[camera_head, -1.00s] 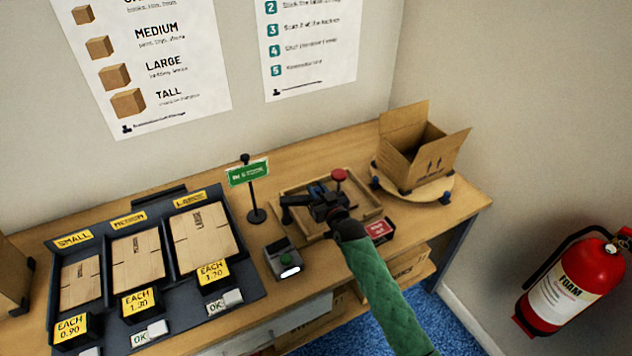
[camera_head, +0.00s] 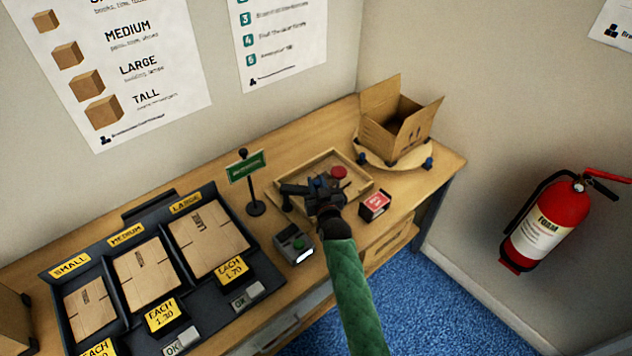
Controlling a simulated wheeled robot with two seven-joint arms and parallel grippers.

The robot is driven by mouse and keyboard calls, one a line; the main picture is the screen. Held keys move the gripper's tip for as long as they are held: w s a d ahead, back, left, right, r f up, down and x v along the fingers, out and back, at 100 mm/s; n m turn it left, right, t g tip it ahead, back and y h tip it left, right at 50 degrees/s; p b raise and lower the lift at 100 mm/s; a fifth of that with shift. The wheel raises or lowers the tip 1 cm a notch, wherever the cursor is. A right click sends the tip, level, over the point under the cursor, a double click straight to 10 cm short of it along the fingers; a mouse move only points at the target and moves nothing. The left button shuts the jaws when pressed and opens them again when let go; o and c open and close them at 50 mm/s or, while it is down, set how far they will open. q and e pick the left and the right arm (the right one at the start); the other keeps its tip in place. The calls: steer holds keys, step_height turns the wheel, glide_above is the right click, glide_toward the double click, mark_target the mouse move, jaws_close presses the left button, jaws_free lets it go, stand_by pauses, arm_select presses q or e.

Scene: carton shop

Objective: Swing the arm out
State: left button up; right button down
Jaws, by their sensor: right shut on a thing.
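My right gripper (camera_head: 322,192) comes in from the lower right on a green-sleeved arm. It is at the shallow wooden tray (camera_head: 354,166) on the bench and is shut on a small dark thing with blue parts. A red round knob (camera_head: 338,172) shows just beyond the jaws and seems to belong to the held thing. The jaws hide most of it, so I cannot tell its full shape or whether it touches the tray. My left gripper is not in view.
An open carton (camera_head: 393,128) stands on a round board (camera_head: 372,152) at the bench's right end. A red-topped box (camera_head: 374,206), a card terminal (camera_head: 293,243) and a green sign (camera_head: 246,167) stand close around the gripper. A fire extinguisher (camera_head: 548,222) hangs on the right wall.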

mark_target(318, 187)
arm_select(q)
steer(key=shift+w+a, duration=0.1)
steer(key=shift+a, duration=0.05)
arm_select(e)
steer(key=shift+r, duration=0.1)
steer(key=c, duration=1.3)
jaws_free()
steer(key=shift+o, duration=0.2)
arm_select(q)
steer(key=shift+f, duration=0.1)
arm_select(e)
steer(key=shift+s, duration=0.1)
steer(key=shift+s+f, duration=0.2)
steer(key=shift+s, duration=0.05)
steer(key=b+v, duration=0.2)
steer(key=v, duration=0.3)
steer(key=shift+s+d+b, duration=0.1)
steer(key=shift+s+b, duration=0.2)
steer(key=shift+b, duration=0.1)
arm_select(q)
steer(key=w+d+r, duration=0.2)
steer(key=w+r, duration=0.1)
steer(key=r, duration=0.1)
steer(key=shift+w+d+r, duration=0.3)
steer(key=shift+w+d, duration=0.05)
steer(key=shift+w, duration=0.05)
arm_select(e)
steer(key=shift+v, duration=0.75)
steer(key=shift+r, duration=0.15)
